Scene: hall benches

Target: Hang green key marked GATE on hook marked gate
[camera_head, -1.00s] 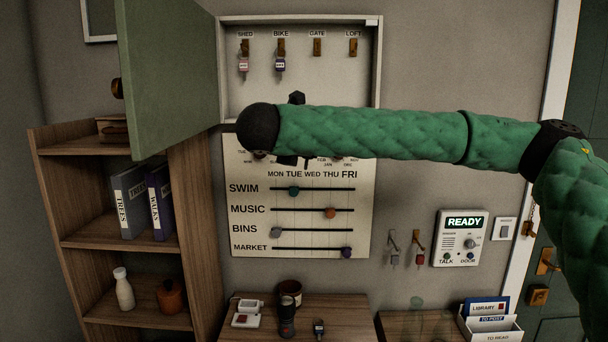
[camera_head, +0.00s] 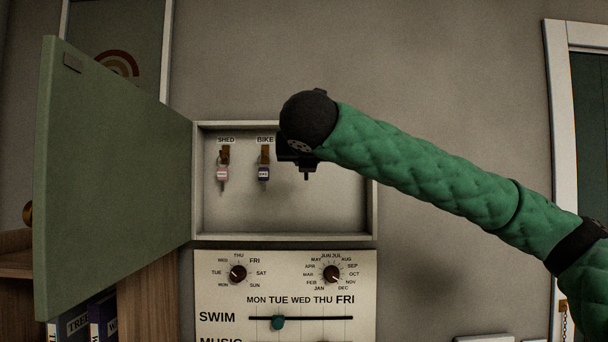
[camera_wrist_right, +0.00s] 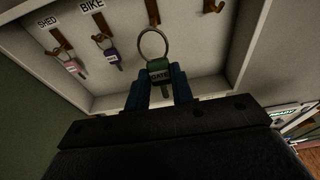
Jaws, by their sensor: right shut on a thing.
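My right gripper (camera_head: 304,162) is in front of the open key cabinet (camera_head: 285,238). In the right wrist view its blue fingers (camera_wrist_right: 159,82) are shut on the green key (camera_wrist_right: 159,66), whose tag reads GATE. The key's metal ring (camera_wrist_right: 141,45) stands up above the tag. The third brown hook (camera_wrist_right: 153,12), the gate hook by its place after bike, shows just beyond the ring in the picture. The ring looks apart from it; the depth gap is unclear. In the head view my gripper and arm hide this hook and its label. My left gripper is not in view.
A pink key (camera_head: 222,174) hangs on the SHED hook and a purple key (camera_head: 263,173) on the BIKE hook. The fourth hook (camera_wrist_right: 213,6) is bare. The green cabinet door (camera_head: 110,180) stands open at left. A slider board (camera_head: 285,290) is below.

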